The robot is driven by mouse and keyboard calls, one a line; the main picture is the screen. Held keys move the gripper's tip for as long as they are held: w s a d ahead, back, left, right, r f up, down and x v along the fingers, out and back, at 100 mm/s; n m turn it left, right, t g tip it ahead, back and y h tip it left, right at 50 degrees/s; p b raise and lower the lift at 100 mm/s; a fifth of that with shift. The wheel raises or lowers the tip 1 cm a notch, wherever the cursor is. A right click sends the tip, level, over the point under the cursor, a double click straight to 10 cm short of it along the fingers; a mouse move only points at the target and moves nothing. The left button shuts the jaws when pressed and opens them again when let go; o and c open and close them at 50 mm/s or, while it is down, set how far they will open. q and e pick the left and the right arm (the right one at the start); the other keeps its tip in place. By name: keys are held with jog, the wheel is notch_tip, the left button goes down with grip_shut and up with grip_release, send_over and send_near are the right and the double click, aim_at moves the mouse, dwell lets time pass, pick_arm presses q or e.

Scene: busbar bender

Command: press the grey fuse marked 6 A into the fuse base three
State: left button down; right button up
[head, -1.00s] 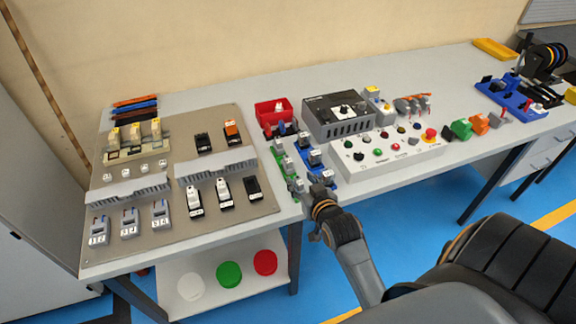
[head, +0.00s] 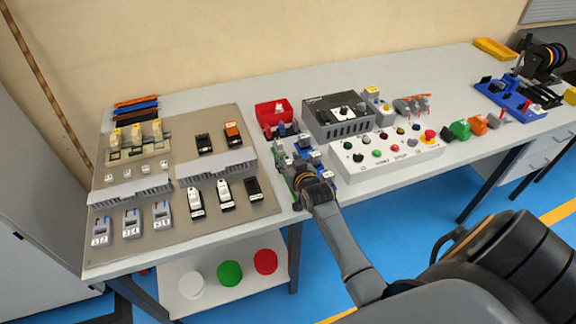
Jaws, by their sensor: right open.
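My right gripper (head: 304,178) is open at the near end of a green rack (head: 281,170) and a blue rack (head: 325,169) on the bench. Small grey blocks with light labels, such as one in the green rack (head: 279,148) and one in the blue rack (head: 314,156), stand in them. Their markings are too small to read, so I cannot tell which is the 6 A fuse. The gripper hides the near end of the racks. A mounting panel (head: 180,177) lies left of them with several devices; I cannot tell which is fuse base three. My left gripper is out of view.
A red bin (head: 268,112) stands behind the racks. A grey control box (head: 334,119) and a white button panel (head: 415,153) stand to the right. Grey slotted ducts (head: 130,192) cross the panel. The bench's front strip below the button panel is clear.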

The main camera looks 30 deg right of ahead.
aim_at(288, 160)
jog(key=shift+w, duration=0.15)
grip_shut()
jog(key=shift+r, duration=0.1)
jog(key=shift+r, duration=0.3)
notch_tip(288, 160, up, 2)
jog(key=shift+r, duration=0.15)
jog(key=s+d+r+b, duration=0.1)
jog(key=s+r, duration=0.9)
jog(key=s, duration=0.4)
jog(key=shift+d, duration=0.2)
